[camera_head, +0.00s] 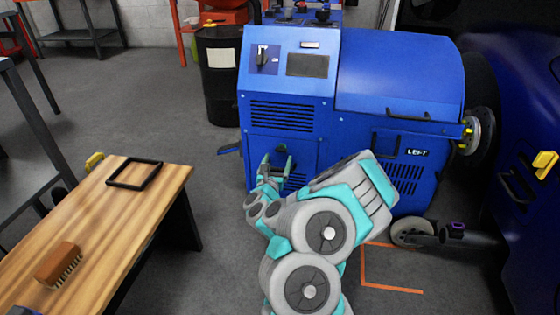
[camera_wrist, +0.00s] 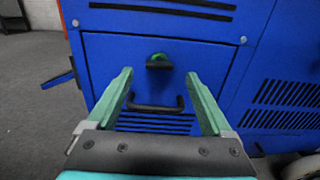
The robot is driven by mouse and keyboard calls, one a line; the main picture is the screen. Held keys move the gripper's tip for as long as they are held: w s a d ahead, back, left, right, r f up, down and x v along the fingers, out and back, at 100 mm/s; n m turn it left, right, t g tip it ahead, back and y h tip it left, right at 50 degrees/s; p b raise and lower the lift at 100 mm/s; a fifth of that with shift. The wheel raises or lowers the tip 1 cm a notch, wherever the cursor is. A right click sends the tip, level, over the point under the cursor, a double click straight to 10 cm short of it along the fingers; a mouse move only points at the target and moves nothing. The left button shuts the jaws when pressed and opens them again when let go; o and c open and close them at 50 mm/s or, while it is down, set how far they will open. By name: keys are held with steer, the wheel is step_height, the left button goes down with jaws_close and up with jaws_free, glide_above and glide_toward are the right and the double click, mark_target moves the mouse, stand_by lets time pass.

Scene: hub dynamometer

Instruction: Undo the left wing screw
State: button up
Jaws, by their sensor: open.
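The blue dynamometer (camera_head: 395,75) bears a "LEFT" label. Its lower front panel (camera_wrist: 105,60) carries a black and green knob (camera_wrist: 158,61) at the top centre, also visible in the head view (camera_head: 281,149). A black handle (camera_wrist: 155,107) sits below it. Small round screw heads show at the left (camera_wrist: 75,22) and right (camera_wrist: 243,40). I cannot tell which fitting is the left wing screw. My gripper (camera_head: 277,162) is open and empty before the panel. In the wrist view its fingers (camera_wrist: 158,76) point at the panel, with the knob between and just beyond the tips, apparently untouched.
A wooden table (camera_head: 120,225) at the left holds a brush (camera_head: 59,264) and a black frame (camera_head: 135,173). A dark drum (camera_head: 221,90) stands behind. A blue car (camera_head: 520,90) is close on the right. The grey floor between table and machine is clear.

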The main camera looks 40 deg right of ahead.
mark_target(280, 151)
steer(key=p+x, duration=0.1)
steer(key=x, duration=0.2)
steer(key=shift+w, duration=0.1)
steer(key=shift+x, duration=1.05)
jaws_close()
